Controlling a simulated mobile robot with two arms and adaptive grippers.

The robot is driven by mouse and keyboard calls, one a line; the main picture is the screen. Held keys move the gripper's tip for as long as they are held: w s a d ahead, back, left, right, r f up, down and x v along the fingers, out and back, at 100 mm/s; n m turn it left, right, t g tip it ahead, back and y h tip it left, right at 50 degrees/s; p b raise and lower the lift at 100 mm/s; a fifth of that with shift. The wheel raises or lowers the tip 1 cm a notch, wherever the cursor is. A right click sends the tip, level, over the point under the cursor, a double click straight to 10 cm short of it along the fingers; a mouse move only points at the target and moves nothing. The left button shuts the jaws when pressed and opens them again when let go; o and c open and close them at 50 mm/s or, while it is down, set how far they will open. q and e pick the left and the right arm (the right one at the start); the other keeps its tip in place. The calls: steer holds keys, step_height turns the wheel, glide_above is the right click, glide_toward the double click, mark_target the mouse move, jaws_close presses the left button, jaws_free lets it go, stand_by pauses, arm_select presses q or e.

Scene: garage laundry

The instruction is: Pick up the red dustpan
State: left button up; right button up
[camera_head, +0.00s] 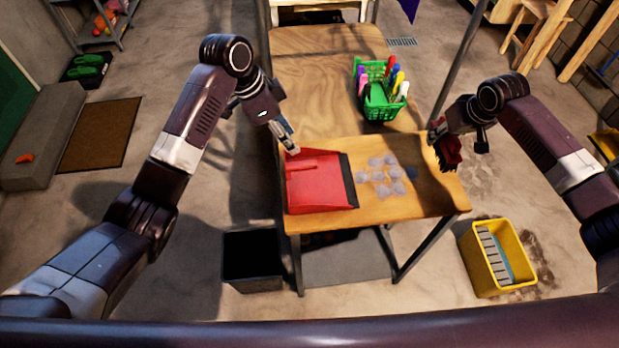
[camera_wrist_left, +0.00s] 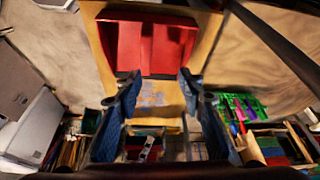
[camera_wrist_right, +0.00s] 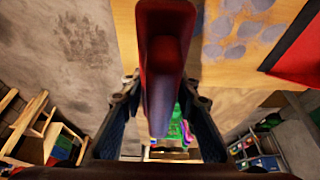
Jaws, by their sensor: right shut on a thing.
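The red dustpan (camera_head: 318,185) lies flat on the front left part of the wooden table, its black lip facing right. My left gripper (camera_head: 290,148) is just above the dustpan's back edge. In the left wrist view its two fingers (camera_wrist_left: 158,78) are spread with nothing between them, and the dustpan (camera_wrist_left: 130,48) shows beyond the tips. I cannot tell whether they touch. My right gripper (camera_head: 437,140) is at the table's right edge, shut on a dark red object (camera_head: 450,154). That object (camera_wrist_right: 162,60) is long and blocky in the right wrist view. The dustpan's edge (camera_wrist_right: 302,55) shows there too.
Grey patches (camera_head: 384,175) mark the table (camera_head: 330,110) right of the dustpan. A green basket of bottles and markers (camera_head: 372,112) stands farther back. A black bin (camera_head: 252,262) and a yellow bucket (camera_head: 478,274) stand on the floor. A grey pole (camera_head: 460,65) rises behind.

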arm_select(q)
steer(key=s+d+r+m, duration=0.1)
steer(key=s+r+m, duration=0.1)
glide_above(308, 163)
steer(key=shift+g, duration=0.3)
steer(key=f, duration=0.5)
steer(key=shift+a+f, duration=0.35)
steer(key=shift+a, duration=0.05)
steer(key=x, duration=0.2)
steer(key=a+x, duration=0.1)
steer(key=x, duration=0.1)
steer(key=shift+s+d+f, duration=0.1)
steer(key=shift+d+f, duration=0.1)
steer(key=shift+f, duration=0.3)
steer(key=shift+d+f, duration=0.25)
steer(key=shift+f, duration=0.25)
jaws_close()
